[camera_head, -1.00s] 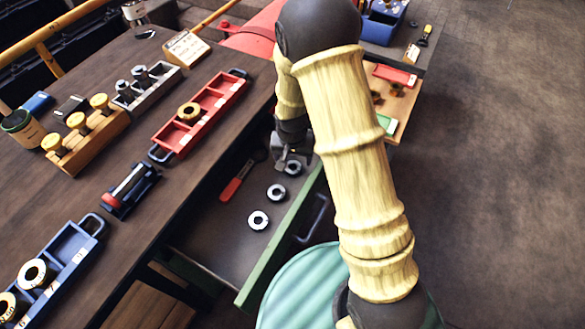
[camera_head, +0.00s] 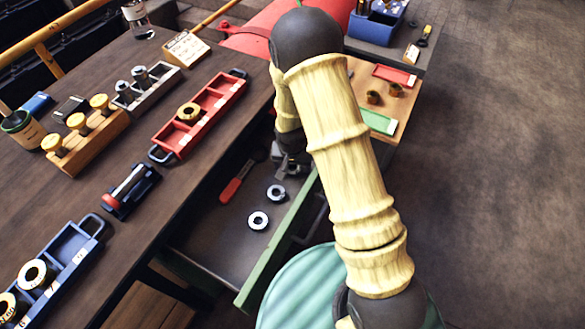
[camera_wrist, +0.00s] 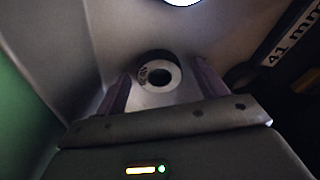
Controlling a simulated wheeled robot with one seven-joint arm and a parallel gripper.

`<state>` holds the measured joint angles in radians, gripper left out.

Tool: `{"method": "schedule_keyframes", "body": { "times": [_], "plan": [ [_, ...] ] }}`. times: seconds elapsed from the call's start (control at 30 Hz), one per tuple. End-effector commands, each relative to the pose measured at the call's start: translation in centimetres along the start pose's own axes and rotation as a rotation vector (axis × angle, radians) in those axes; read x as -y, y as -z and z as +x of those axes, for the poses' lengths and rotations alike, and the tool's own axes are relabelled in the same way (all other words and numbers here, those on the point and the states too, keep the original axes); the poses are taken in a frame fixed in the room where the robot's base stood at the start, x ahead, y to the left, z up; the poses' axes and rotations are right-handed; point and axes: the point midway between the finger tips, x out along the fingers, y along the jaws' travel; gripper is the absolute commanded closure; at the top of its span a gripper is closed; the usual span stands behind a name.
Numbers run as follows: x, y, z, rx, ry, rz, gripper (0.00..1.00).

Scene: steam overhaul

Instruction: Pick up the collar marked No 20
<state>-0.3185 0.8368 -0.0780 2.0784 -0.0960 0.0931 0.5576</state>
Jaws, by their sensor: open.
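My gripper (camera_head: 284,172) reaches down into the open drawer (camera_head: 213,240) below the bench. In the wrist view its two fingers (camera_wrist: 163,92) are spread, with nothing held. Another collar (camera_wrist: 183,1) is cut off at the top edge of the wrist view. In the head view two collars show in the drawer, one nearer my gripper (camera_head: 276,194) and one farther from it (camera_head: 258,221). The gripper hides that drawer end.
The drawer's green front (camera_head: 280,238) stands close beside my gripper. A red-handled tool (camera_head: 235,183) lies in the drawer. On the bench are a red tray (camera_head: 201,113), a blue tray (camera_head: 60,265) and a wooden rack (camera_head: 88,140).

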Motion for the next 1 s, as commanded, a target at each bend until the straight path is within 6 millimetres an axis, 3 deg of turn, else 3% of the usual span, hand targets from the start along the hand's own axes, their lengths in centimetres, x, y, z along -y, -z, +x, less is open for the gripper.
{"method": "schedule_keyframes", "body": {
  "times": [0.27, 0.5, 0.57, 0.83, 1.0],
  "plan": [
    [0.0, 0.0, 0.0, 0.001, 0.0, 0.0, 0.28],
    [0.0, 0.0, 0.0, 0.001, 0.0, 0.0, 0.76],
    [0.0, 0.0, -0.1, 0.0, 0.0, 0.0, 0.84],
    [0.0, 0.1, -0.3, -0.001, 0.0, 0.0, 0.84],
    [0.0, 0.4, -1.9, -0.003, 0.002, 0.001, 0.84]
  ]
}}
